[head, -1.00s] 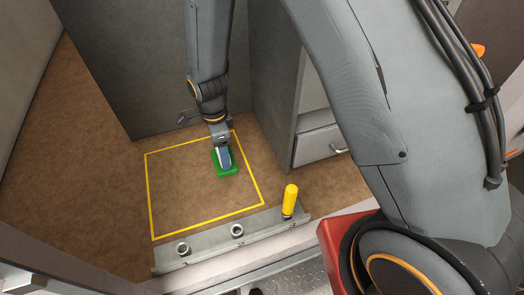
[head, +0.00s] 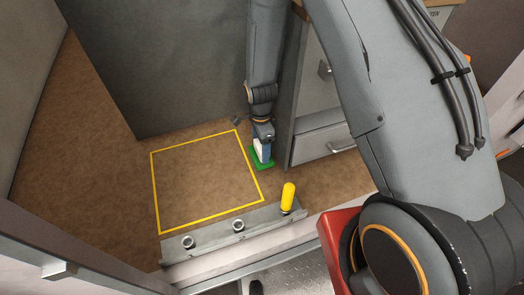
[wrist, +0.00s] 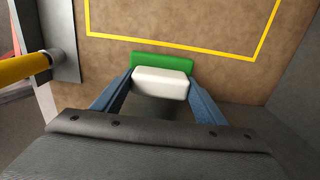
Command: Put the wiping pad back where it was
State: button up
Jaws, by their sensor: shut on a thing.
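The wiping pad has a green base (head: 262,164) and a white block-shaped grip (wrist: 161,83). In the head view it is at the right side of the yellow outline (head: 155,190), just outside its line and close to the grey cabinet. My gripper (head: 262,150) points down over it. In the wrist view both blue fingers of my gripper (wrist: 160,90) are closed on the sides of the white grip. The green base shows beyond the grip, near the yellow line. I cannot tell whether the base touches the brown floor.
A grey rail (head: 235,231) with metal sockets runs along the front edge, and a yellow handle (head: 288,196) stands upright at its right end. A grey cabinet with a drawer (head: 325,143) stands close on the right. The outlined floor area is bare.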

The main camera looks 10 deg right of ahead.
notch_tip(320, 180, down, 2)
jog(key=shift+p, duration=0.35)
jog(key=shift+d+f+p, duration=0.2)
jog(key=shift+f+p, duration=0.25)
jog(key=shift+f, duration=0.15)
jog(key=shift+f, duration=0.2)
jog(key=o, duration=1)
notch_tip(320, 180, up, 12)
jog(key=b, duration=0.3)
jog(key=shift+r, duration=0.2)
